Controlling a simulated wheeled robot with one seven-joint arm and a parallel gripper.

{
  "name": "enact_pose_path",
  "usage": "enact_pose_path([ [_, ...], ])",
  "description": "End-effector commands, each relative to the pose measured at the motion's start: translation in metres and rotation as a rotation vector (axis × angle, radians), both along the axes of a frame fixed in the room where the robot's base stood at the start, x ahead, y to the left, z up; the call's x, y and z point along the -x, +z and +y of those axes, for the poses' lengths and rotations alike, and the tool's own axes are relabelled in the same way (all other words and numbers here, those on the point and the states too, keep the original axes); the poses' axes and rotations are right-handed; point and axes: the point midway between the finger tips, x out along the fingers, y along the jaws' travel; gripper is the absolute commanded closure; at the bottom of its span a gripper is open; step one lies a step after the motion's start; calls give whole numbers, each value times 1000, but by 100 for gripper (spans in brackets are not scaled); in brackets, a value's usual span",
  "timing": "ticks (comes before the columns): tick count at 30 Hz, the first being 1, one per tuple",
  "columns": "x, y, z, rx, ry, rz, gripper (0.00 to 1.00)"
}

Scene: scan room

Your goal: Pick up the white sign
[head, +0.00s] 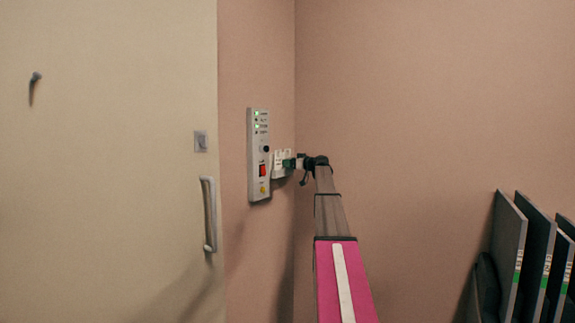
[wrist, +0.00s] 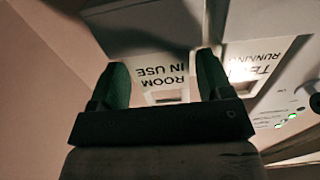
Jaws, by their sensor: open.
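A small white sign (head: 281,157) shows beside the grey wall panel near the room corner in the head view. In the wrist view a white sign face (wrist: 160,62) reads "ROOM IN USE" upside down. My gripper (head: 290,163) is at the sign's right side in the head view. In the wrist view its two green fingers (wrist: 163,66) are apart, one on each side of the lettering. I cannot tell whether the fingers touch the sign. The sign's upper part is in shadow.
A grey control panel (head: 258,155) with green lights and a red switch is on the wall. A second white face (wrist: 262,62) reads "TEST RUNNING", partly cut off. A door (head: 110,160) is at left; grey boards (head: 508,250) stand at lower right.

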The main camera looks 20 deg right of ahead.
Motion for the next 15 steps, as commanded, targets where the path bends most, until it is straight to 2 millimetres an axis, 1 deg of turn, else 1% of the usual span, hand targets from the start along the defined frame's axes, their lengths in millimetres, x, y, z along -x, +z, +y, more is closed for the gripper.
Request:
enact_pose_path([
  [1,-7,0,4,0,1,0,28],
  [3,-11,0,8,0,2,0,28],
  [10,-11,0,9,0,1,0,28],
  [11,-11,0,9,0,1,0,37],
  [12,-11,0,9,0,1,0,50],
  [13,-11,0,9,0,1,0,60],
  [14,-11,0,9,0,1,0,64],
  [15,-11,0,9,0,1,0,64],
])
